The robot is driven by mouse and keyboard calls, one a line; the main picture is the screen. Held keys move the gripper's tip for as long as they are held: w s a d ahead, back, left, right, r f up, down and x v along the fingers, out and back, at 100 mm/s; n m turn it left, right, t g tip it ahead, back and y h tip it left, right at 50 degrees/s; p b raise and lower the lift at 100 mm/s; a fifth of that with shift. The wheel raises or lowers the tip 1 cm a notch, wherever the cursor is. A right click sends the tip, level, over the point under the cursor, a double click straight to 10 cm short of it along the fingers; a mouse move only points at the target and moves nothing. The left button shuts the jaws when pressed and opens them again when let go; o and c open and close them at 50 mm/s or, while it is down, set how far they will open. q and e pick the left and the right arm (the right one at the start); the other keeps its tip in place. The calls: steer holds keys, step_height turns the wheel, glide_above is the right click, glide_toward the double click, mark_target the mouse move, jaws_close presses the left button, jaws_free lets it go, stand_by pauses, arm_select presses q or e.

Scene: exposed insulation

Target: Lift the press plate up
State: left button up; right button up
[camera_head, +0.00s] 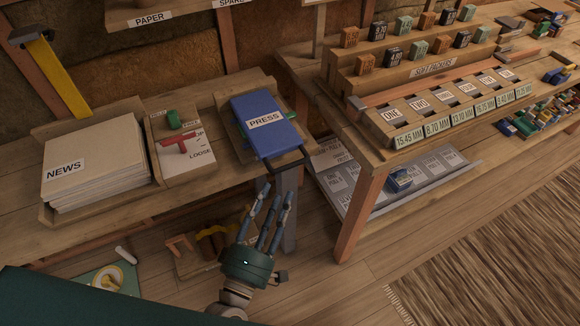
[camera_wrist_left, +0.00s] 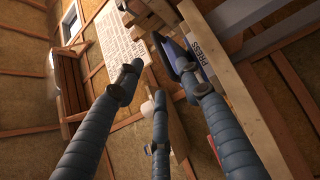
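The press plate (camera_head: 267,136) is a blue slab with a white "PRESS" label. It lies flat in a wooden holder at the right end of the bench, with a dark bar handle (camera_head: 287,166) at its front edge. My left gripper (camera_head: 276,190) is just below and in front of that handle, its three fingers spread and pointing up toward it. I see nothing between the fingers; whether a fingertip touches the handle is unclear. In the left wrist view, the plate's label (camera_wrist_left: 203,50) shows beyond the right finger, which hides part of the plate. My right gripper is not in view.
A "NEWS" paper stack (camera_head: 95,157) is farther left. A wooden sorting rack (camera_head: 440,105) stands to the right. Open floor (camera_head: 330,285) lies in front.

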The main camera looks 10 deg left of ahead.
mark_target(289, 168)
arm_select(q)
steer(key=p+x, duration=0.1)
steer(key=x, duration=0.8)
steer(key=shift+p, duration=0.4)
steer(key=shift+w+d, duration=0.15)
steer(key=shift+w, duration=0.6)
steer(key=shift+c, duration=0.2)
jaws_close()
